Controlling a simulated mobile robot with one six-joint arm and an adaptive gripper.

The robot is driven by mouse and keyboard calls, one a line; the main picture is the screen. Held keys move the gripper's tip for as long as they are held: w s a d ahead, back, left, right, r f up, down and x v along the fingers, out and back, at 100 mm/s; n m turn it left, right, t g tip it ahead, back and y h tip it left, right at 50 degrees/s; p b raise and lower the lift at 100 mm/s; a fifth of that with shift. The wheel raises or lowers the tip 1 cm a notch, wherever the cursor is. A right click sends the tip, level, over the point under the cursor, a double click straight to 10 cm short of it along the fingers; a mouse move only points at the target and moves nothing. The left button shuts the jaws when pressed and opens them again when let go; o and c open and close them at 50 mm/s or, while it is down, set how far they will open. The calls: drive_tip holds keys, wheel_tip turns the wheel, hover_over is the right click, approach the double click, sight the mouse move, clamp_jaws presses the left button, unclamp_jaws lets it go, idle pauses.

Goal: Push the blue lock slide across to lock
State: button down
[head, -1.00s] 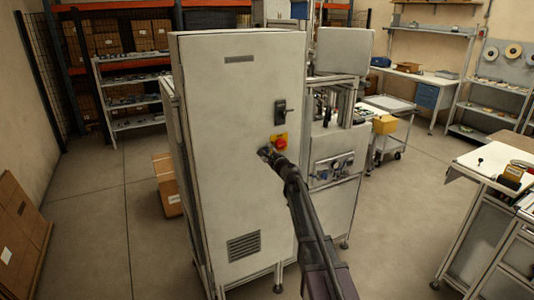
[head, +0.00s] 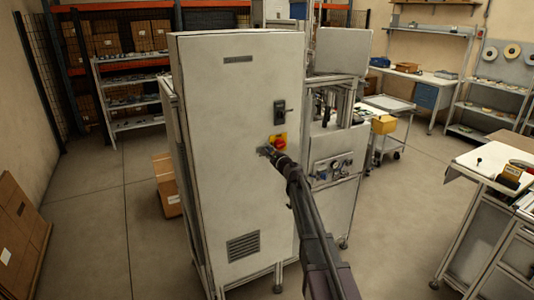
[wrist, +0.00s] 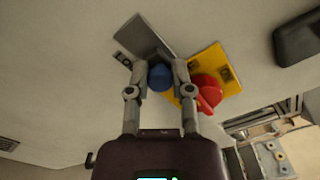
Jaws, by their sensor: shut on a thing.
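The blue lock slide (wrist: 160,77) shows as a small blue knob in the wrist view, beside a yellow plate (wrist: 232,66) and below a grey plate (wrist: 147,38). My gripper (wrist: 160,68) has one finger on each side of the blue knob and is shut on it. A red knob (wrist: 208,92) sits on the yellow plate, just right of my right finger. In the head view my gripper (head: 268,152) is at the cabinet front, just below the red knob (head: 279,143); the blue slide cannot be made out there.
The tall pale cabinet (head: 225,150) carries a black handle switch (head: 280,111) above the red knob and a vent (head: 243,247) low down. A gauge panel (head: 333,168) is to the right.

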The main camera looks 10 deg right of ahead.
drive_tip(key=shift+w+d, duration=0.45)
drive_tip(key=c, duration=0.5)
unclamp_jaws()
drive_tip(key=shift+s+d+r, duration=0.1)
drive_tip(key=shift+r, duration=0.1)
drive_tip(key=shift+f, duration=0.25)
drive_tip(key=v, duration=1.1)
drive_tip(key=shift+s, duration=0.35)
